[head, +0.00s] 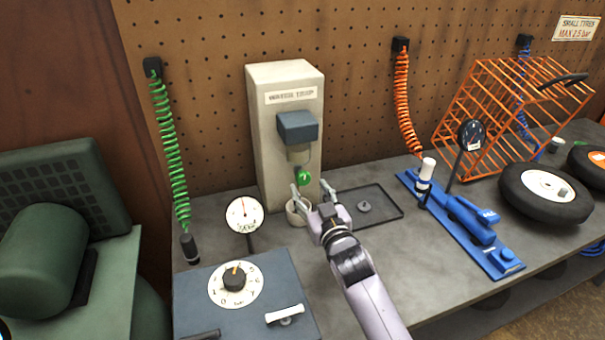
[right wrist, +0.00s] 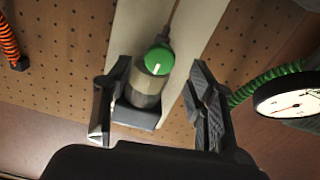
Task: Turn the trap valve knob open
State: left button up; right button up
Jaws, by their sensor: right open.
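The water trap is a tall cream block (head: 285,132) with a sign and a blue-grey box (head: 297,126) on its front. The round green valve knob (head: 304,176) is at the trap's lower end, with a pale mark across it in the right wrist view (right wrist: 159,60). My right gripper (head: 309,186) is open just in front of the knob. In the right wrist view its fingers (right wrist: 158,88) stand apart on either side of the knob and clear bowl, with visible gaps. My left gripper is not in view.
A white cup (head: 296,212) stands below the knob, partly behind my gripper. A dark tray (head: 392,192) lies to the right. A round gauge (head: 245,214) and a dial box (head: 265,270) are at left. A blue pump (head: 470,222) and tyre (head: 520,205) are right.

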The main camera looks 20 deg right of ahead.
aim_at(305, 181)
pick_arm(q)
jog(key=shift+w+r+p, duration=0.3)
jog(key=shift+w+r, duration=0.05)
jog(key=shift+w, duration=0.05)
pick_arm(e)
jog(key=w, duration=0.7)
jog(key=shift+a, duration=0.1)
jog(key=c, duration=1.2)
jog(key=shift+n, duration=0.4)
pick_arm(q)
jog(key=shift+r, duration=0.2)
pick_arm(e)
jog(key=o, duration=1.2)
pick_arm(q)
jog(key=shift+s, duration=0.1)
